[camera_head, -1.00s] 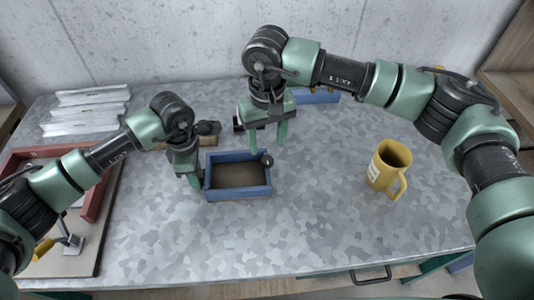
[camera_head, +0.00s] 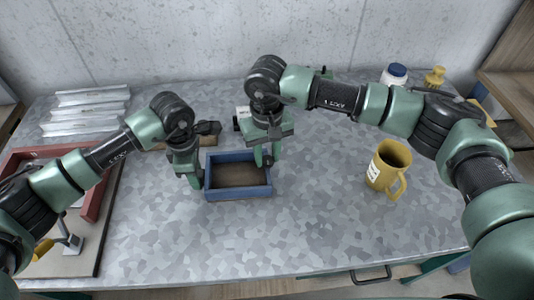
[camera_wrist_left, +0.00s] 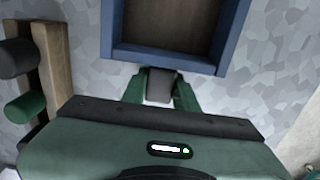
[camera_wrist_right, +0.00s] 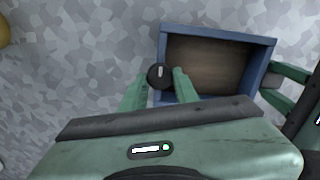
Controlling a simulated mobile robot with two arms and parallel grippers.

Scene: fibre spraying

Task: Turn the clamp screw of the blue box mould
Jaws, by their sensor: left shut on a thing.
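The blue box mould (camera_head: 238,194) stands on the table, open at the top with a brown floor inside. My left gripper (camera_wrist_left: 160,84) is at its left wall and is shut on a small grey block at the wall's outer side. The black round knob of the clamp screw (camera_wrist_right: 159,76) sticks out at the mould's opposite wall. My right gripper (camera_wrist_right: 160,88) is above that knob, with its two fingers apart on either side of it. Some space shows between knob and left finger; contact with the right finger is unclear. In the head view my right gripper (camera_head: 265,157) largely covers the knob.
A yellow mug (camera_head: 388,166) stands to the right. A white jar with blue lid (camera_head: 394,75) and a yellow bottle (camera_head: 434,77) stand at the back right. Ribbed pale sheets (camera_head: 85,110) and a red frame (camera_head: 95,200) lie at left. The front middle is clear.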

